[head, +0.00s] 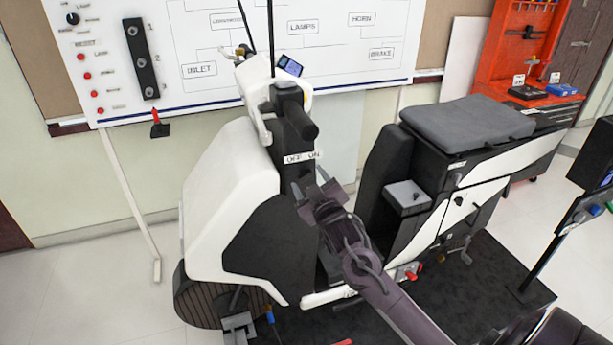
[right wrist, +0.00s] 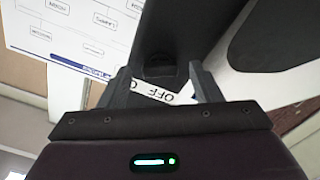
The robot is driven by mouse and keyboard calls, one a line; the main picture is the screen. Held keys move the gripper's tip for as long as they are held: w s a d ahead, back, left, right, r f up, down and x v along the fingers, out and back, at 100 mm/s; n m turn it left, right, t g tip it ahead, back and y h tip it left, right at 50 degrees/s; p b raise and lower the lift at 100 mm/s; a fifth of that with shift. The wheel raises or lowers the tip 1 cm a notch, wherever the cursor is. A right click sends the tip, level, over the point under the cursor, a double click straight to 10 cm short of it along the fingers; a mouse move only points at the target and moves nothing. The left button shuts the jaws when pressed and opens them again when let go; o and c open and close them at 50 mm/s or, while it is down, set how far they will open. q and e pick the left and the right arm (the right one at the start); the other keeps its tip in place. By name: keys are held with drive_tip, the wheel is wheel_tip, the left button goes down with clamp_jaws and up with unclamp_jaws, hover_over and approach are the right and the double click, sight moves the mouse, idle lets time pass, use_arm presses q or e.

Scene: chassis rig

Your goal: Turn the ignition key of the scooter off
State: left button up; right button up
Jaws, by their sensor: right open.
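The white and black scooter (head: 230,190) stands in the middle of the head view. A white "OFF ON" label (head: 301,157) is on its dark front column, below the handlebar; it also shows, upside down, in the right wrist view (right wrist: 150,93). My right gripper (head: 314,188) is just below the label, close to the column. In the right wrist view its fingers (right wrist: 162,88) are open and apart, with a dark round ignition part (right wrist: 158,66) beyond the gap. I cannot make out the key itself or its angle. My left gripper is not in view.
A grey seat (head: 467,125) and dark body are to the right of the column. A whiteboard diagram panel (head: 190,75) stands behind. An orange tool rack (head: 515,50) is at the back right. A black mat (head: 470,300) lies under the scooter.

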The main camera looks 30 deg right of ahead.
drive_tip(key=shift+w+d, duration=0.1)
drive_tip(key=shift+w, duration=0.5)
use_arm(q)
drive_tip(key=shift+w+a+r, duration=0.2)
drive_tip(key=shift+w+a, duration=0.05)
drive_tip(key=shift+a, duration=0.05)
use_arm(e)
drive_tip(key=c, duration=1)
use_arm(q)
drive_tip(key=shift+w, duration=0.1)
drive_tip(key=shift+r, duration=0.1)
use_arm(e)
drive_tip(key=n+p, duration=0.1)
drive_tip(key=n, duration=0.4)
drive_tip(key=shift+n+p, duration=0.3)
drive_tip(key=shift+p, duration=0.05)
use_arm(q)
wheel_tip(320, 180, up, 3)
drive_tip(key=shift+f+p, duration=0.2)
drive_tip(key=shift+p, duration=0.4)
use_arm(e)
drive_tip(key=n, duration=0.6)
